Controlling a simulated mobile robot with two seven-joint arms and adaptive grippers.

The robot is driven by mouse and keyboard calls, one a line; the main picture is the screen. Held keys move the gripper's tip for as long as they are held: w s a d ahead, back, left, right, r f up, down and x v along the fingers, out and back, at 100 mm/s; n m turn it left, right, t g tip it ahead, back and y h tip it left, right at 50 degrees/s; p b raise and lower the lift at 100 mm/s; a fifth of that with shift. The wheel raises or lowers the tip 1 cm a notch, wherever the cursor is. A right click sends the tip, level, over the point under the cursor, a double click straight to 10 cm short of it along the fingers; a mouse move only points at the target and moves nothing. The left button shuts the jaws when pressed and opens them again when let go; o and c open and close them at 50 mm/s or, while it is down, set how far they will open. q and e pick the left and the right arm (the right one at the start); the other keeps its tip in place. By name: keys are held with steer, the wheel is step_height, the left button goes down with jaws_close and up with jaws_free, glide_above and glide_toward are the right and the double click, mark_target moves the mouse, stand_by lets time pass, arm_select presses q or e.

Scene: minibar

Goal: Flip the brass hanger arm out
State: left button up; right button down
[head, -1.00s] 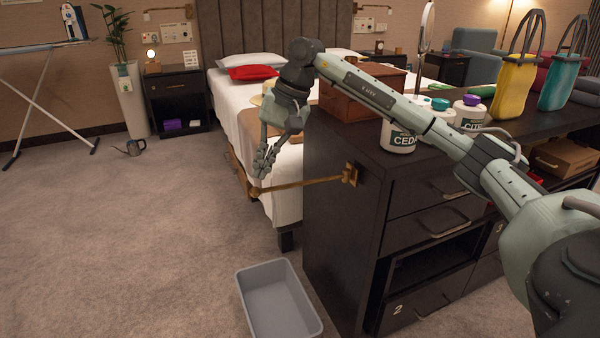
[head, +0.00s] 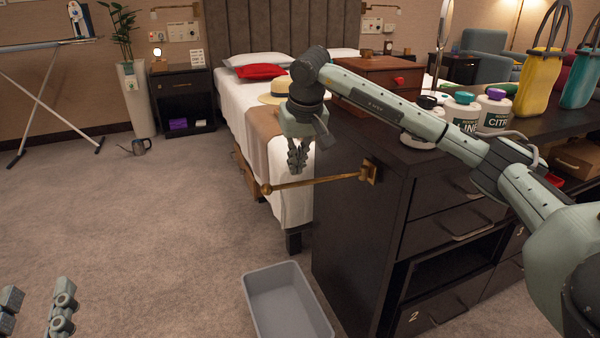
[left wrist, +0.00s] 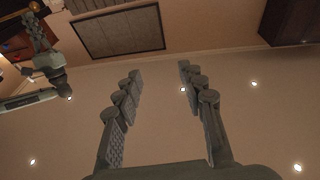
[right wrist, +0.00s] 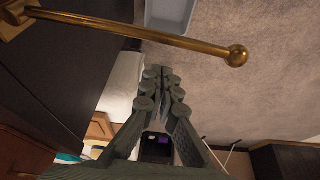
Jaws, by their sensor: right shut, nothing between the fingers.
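The brass hanger arm (head: 315,181) sticks out from its bracket (head: 370,171) on the side of the dark cabinet, with a ball at its free end. It crosses the right wrist view (right wrist: 150,35), ball toward the right. My right gripper (head: 298,170) is shut and empty, pointing down just above or behind the rod in the head view; whether it touches cannot be told. In the right wrist view its fingertips (right wrist: 160,72) are together, apart from the rod in the picture. My left gripper (head: 38,300) is at the lower left, open and empty; its spread fingers show in the left wrist view (left wrist: 160,75).
A grey bin (head: 285,300) stands on the floor below the rod. The bed (head: 270,150) is behind it. Bottles (head: 495,110), a wooden box (head: 375,85) and a straw hat (head: 290,92) are near my right arm.

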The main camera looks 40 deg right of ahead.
arm_select(q)
steer(key=shift+s+d+r+t, duration=0.15)
steer(key=shift+s+r+t, duration=0.15)
steer(key=shift+r, duration=0.4)
arm_select(e)
steer(key=shift+s+a+f, duration=0.1)
steer(key=shift+s+a, duration=0.1)
steer(key=shift+s, duration=0.4)
steer(key=shift+s+a+f, duration=0.1)
steer(key=shift+s+a, duration=0.05)
steer(key=shift+s, duration=0.4)
